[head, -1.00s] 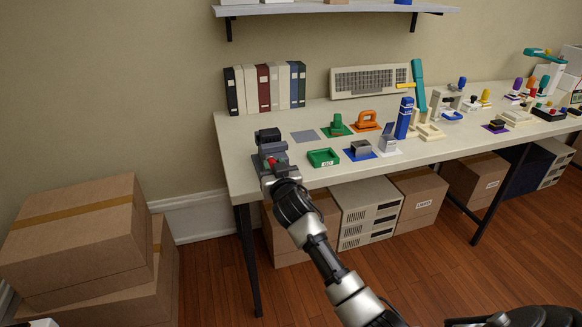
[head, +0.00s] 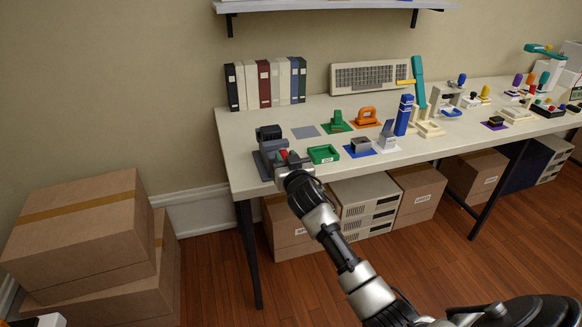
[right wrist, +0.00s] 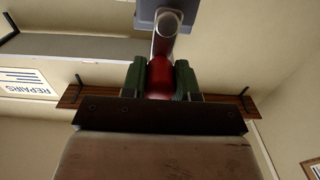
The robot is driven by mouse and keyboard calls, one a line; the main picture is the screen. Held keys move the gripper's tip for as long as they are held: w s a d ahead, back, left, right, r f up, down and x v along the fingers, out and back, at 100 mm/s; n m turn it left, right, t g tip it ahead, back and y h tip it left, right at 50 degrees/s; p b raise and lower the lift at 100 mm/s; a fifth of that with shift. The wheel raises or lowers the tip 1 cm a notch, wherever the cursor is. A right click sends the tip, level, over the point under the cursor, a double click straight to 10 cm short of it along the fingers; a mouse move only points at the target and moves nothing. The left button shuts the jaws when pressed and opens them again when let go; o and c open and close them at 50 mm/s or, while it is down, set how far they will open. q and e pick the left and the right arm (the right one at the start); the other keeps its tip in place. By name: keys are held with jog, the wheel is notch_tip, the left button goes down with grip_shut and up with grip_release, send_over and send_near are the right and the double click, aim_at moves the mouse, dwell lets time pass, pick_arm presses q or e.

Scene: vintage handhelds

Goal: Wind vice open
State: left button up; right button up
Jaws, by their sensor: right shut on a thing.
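The dark grey vice (head: 268,142) stands on a dark mat at the left front corner of the table in the head view. My right gripper (head: 286,158) is at the vice's front right side. It is shut on the vice's red handle knob (head: 283,153). In the right wrist view the red knob (right wrist: 160,78) sits between the green finger pads, with a grey metal crank arm (right wrist: 166,38) beyond it. The gap between the vice jaws is too small to judge.
A green tray (head: 323,154) stands close to the right of my gripper. A blue mat with a grey block (head: 360,146) and other small devices lie farther right. Binders (head: 265,84) stand behind the vice. Cardboard boxes (head: 75,230) are stacked on the floor at left.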

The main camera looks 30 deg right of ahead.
jog(key=shift+s+d+f, duration=0.25)
jog(key=shift+d+f, duration=0.4)
jog(key=shift+d, duration=0.05)
